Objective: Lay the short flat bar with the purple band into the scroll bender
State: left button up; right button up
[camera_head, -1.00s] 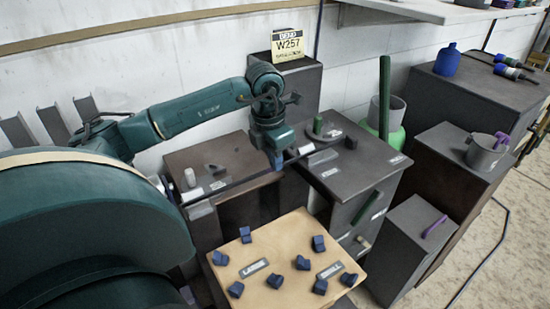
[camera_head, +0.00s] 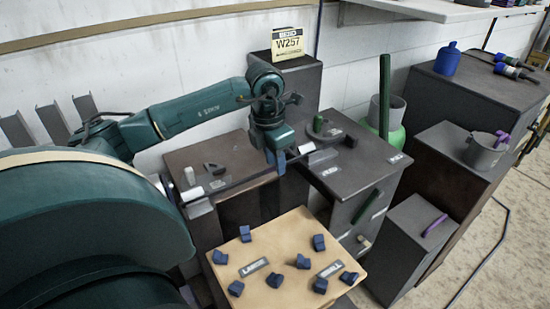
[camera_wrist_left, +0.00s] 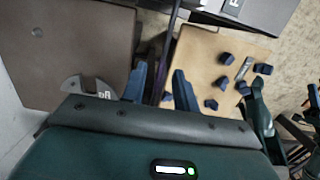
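A long thin dark bar (camera_head: 235,184) spans the gap between the left and right dark stands in the head view. In the left wrist view a dark, purplish strip (camera_wrist_left: 157,78) runs between my fingers. My left gripper (camera_head: 278,162) points down at the bar near the right stand. Its two blue fingers (camera_wrist_left: 158,88) are apart, one on each side of the strip, with a gap. A round disc with a post (camera_head: 322,130) on the right stand may be the scroll bender; I cannot be sure.
A wooden board (camera_head: 262,298) with several blue blocks and two labels stands in front. A green rod (camera_head: 384,95) rises behind the right stand. A purple piece (camera_head: 435,225) lies on a right-hand pedestal.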

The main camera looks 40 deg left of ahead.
pick_arm(q)
notch_tip(320, 180, up, 13)
jog(key=s+p, duration=0.1)
jog(key=shift+s+a, duration=0.2)
jog(key=shift+s, duration=0.05)
dwell(0.6)
